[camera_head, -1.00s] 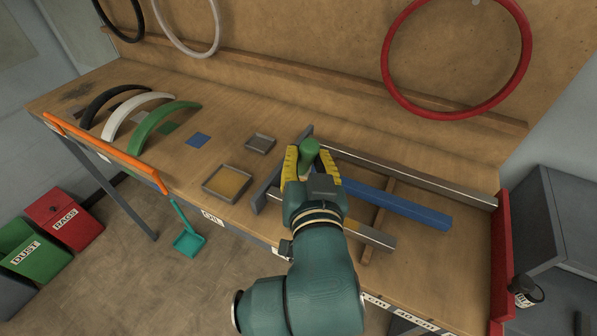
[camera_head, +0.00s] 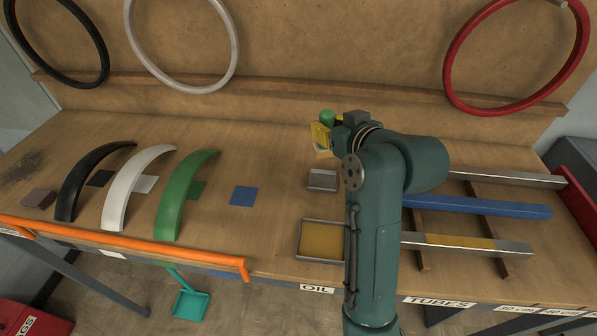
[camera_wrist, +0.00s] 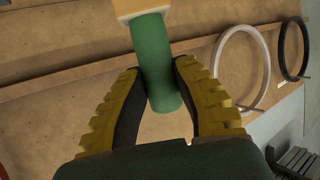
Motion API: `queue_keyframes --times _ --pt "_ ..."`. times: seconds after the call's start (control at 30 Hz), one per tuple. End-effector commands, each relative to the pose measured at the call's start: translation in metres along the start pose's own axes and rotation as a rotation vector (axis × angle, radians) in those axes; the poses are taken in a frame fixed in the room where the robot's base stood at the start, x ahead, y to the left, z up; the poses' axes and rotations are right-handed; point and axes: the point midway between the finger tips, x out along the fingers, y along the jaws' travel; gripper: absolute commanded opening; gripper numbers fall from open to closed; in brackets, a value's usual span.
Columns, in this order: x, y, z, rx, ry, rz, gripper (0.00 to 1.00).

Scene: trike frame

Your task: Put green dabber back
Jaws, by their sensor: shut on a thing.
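My gripper (camera_head: 322,134) is shut on the green dabber (camera_head: 327,118), above the bench behind the small grey tray (camera_head: 322,187). In the wrist view the gripper's yellow ribbed fingers (camera_wrist: 163,100) close on both sides of the dabber's green handle (camera_wrist: 153,55). Its pale head (camera_wrist: 135,8) is cut off by the top edge. In the head view a pale bit shows under the fingers. A green square (camera_head: 198,189) lies beside the green curved fender (camera_head: 182,195). A wider tray with an amber bottom (camera_head: 323,222) stands by the OIL label.
A blue square (camera_head: 243,195) lies left of the trays. Black (camera_head: 85,180) and white (camera_head: 133,190) fenders stand further left. A blue tube (camera_head: 480,206) and grey tubes lie at right, partly behind my arm. An orange bar (camera_head: 130,249) runs along the front edge.

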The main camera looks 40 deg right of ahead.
Motion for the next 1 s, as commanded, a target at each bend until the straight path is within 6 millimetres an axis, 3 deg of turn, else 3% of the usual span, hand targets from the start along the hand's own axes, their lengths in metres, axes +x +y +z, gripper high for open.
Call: queue_keyframes --times 0.13,0.5,0.87,0.9,1.0 --pt "0.013 0.000 0.033 0.004 -0.009 -0.001 0.00" --pt "0.033 -0.001 0.083 0.003 -0.004 0.000 0.00" --pt "0.036 -0.001 0.090 0.003 -0.002 0.001 0.00" --pt "0.036 -0.001 0.089 0.003 -0.002 0.001 0.37" --pt "0.035 -0.001 0.089 0.003 -0.002 0.001 0.50"
